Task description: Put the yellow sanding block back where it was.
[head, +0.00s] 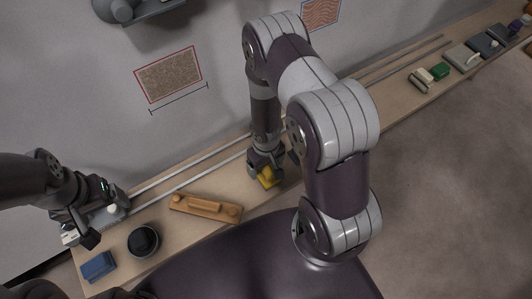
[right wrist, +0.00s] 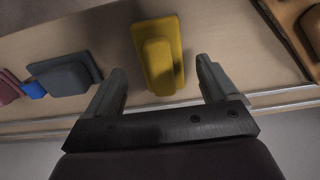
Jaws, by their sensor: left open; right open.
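The yellow sanding block (head: 268,178) rests on the long wooden bench, just under my right gripper (head: 267,162) and partly hidden by it. In the right wrist view the block (right wrist: 158,55) lies flat on the bench top, ahead of the open fingers of my right gripper (right wrist: 160,85) and roughly centred between them. The fingers do not appear to touch it. My left gripper (head: 94,222) is open at the bench's left end, over a grey tool (head: 112,212), and appears to hold nothing.
A long wooden sanding board (head: 205,208) lies left of the yellow block. A black round container (head: 143,241) and a blue block (head: 98,266) are further left. Metal rails (head: 190,174) run along the bench. Several tools, including a green block (head: 440,71), lie at the far right.

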